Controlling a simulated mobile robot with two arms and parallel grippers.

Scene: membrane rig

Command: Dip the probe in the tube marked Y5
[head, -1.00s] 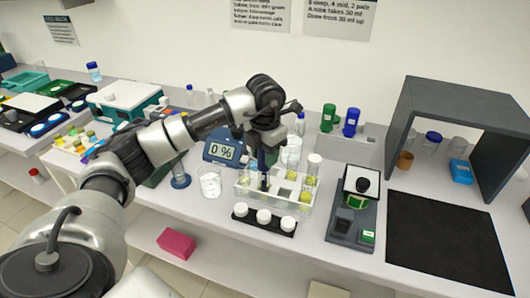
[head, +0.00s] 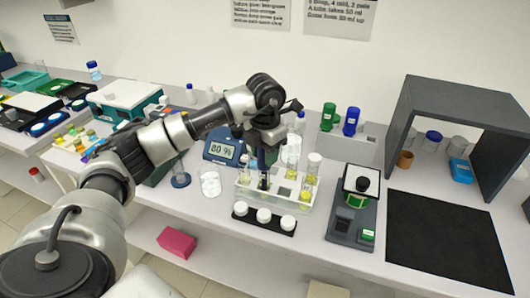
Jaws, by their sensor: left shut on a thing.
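My left gripper (head: 264,144) is shut on the dark probe (head: 263,160), upright above the clear tube rack (head: 290,203). The probe's lower end is at a tube in the rack's left half, and its tip looks to be inside the tube; the exact depth is hard to see. Other tubes with yellow liquid stand in the rack, one at the left (head: 244,177) and more at the right (head: 309,187). The tube marks, including Y5, are too small to read. The blue meter (head: 222,150) behind the rack shows a two-digit percentage. My right gripper is not in view.
A black strip with white caps (head: 264,216) lies in front.

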